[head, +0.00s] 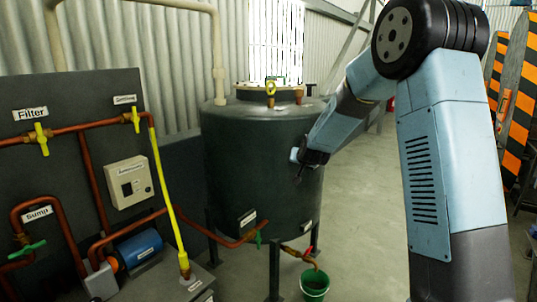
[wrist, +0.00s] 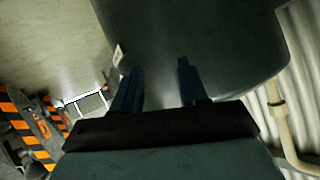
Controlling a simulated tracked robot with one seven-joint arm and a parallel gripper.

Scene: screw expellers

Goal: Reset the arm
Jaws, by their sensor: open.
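My arm stands at the right in the head view, bent at the elbow and reaching left. My gripper (head: 299,174) is in front of the right side of the dark green tank (head: 245,150). In the wrist view my gripper (wrist: 158,75) shows two dark fingers spread apart with nothing between them. The tank wall (wrist: 205,35) fills the view beyond the fingertips. I cannot tell how wide the space between fingertips and wall is.
A dark panel (head: 75,90) with copper pipes, yellow valves and a blue pump (head: 138,248) stands at the left. A green bucket (head: 314,284) sits below the tank's outlet. Orange-black striped boards (head: 515,100) stand at the right. Floor (head: 365,200) between tank and arm is clear.

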